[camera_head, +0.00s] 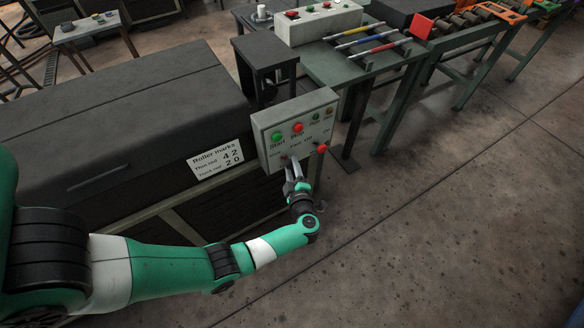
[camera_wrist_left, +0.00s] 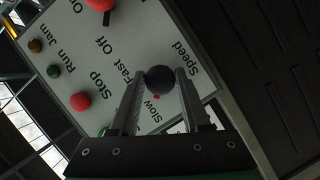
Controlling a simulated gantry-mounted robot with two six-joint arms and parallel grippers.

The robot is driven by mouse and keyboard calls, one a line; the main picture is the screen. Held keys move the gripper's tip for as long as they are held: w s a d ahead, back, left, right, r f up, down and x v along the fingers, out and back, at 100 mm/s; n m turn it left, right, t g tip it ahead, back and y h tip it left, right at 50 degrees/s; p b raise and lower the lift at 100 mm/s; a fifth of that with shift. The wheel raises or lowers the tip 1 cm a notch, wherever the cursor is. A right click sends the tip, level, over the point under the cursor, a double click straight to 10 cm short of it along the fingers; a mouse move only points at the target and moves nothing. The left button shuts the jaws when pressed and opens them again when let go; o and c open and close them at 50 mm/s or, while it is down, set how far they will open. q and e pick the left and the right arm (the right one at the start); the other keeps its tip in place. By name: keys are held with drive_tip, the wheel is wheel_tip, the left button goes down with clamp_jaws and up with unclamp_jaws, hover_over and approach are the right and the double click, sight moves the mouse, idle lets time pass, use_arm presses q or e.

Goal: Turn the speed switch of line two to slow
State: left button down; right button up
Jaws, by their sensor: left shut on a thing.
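A pale control box (camera_head: 291,125) stands at the front of the dark machine. Its face has a green Start button, a red Stop button and a red-knobbed Off/On switch (camera_head: 321,148). In the left wrist view a black round speed knob (camera_wrist_left: 160,79) sits beside the words Speed, Fast and Slow. A small red mark (camera_wrist_left: 156,97) shows at the knob's Slow-side edge. My left gripper (camera_head: 292,168) reaches up to the box's lower edge; in the wrist view its fingers (camera_wrist_left: 160,86) are shut on the black knob, one on each side. My right gripper is out of view.
A white sign (camera_head: 216,159) with roller marks hangs left of the box. A second button box (camera_head: 318,23) stands on a green bench behind, beside several coloured rods (camera_head: 371,42). A conveyor with rollers (camera_head: 464,22) runs to the back right. The floor (camera_head: 440,210) at right is clear.

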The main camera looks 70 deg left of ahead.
use_arm(q)
drive_tip(key=shift+n, duration=0.3)
drive_tip(key=shift+c, duration=1.9)
unclamp_jaws()
drive_tip(key=p+v, duration=0.3)
drive_tip(key=v, duration=0.8)
drive_tip(key=shift+d+p, duration=0.3)
drive_tip(key=shift+p, duration=0.1)
